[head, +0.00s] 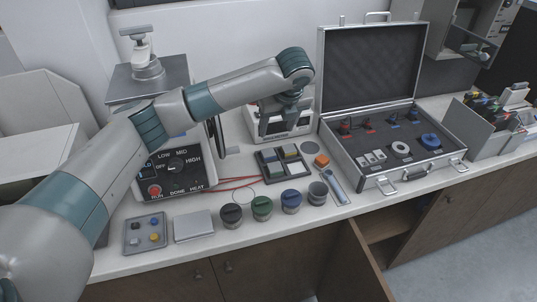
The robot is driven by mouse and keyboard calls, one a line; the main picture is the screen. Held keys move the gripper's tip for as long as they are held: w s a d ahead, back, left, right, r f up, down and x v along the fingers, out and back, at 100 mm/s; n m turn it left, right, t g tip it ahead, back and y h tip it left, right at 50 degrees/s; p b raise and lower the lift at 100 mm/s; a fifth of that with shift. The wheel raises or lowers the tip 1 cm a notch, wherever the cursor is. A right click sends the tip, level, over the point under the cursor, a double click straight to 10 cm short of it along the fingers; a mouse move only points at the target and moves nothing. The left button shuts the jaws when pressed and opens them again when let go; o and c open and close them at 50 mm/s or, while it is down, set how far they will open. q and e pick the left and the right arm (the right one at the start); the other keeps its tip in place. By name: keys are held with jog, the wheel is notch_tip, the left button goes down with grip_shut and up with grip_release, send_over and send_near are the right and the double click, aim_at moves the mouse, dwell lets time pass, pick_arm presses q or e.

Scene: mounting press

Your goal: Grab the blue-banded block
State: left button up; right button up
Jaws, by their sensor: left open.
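My left arm reaches in from the left across the bench. My left gripper (286,120) points down in front of a white device, behind the dark compartment tray (283,177). It is open and I see nothing held in it. The tray has several small blocks in its compartments, with dull greenish, tan and bluish tones. They are too small for me to tell surely which one has a blue band. The gripper is apart from the tray. My right gripper is not in view.
Several round jars, including a green one (262,208) and a blue one (291,201), stand in front. An open metal case (418,172) is on the right. A control box (177,178) with a dial stands left.

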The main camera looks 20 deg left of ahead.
pick_arm(q)
jog(key=p, duration=0.3)
send_near(268, 152)
jog(key=shift+d+x, duration=0.2)
jog(key=shift+x, duration=0.8)
jog(key=shift+w+f, duration=0.15)
jog(key=shift+f, duration=0.35)
jog(key=shift+w+a+f+p, duration=0.15)
jog(key=shift+a+f+p, duration=0.1)
jog(key=shift+f+p, duration=0.2)
jog(key=p+x, duration=0.1)
jog(key=x, duration=0.1)
jog(key=shift+w+a+f, duration=0.1)
jog(key=shift+a+f, duration=0.05)
jog(key=shift+f, duration=0.25)
jog(key=shift+w+a+f, duration=0.15)
jog(key=shift+w+f, duration=0.05)
jog(key=shift+f, duration=0.4)
grip_shut()
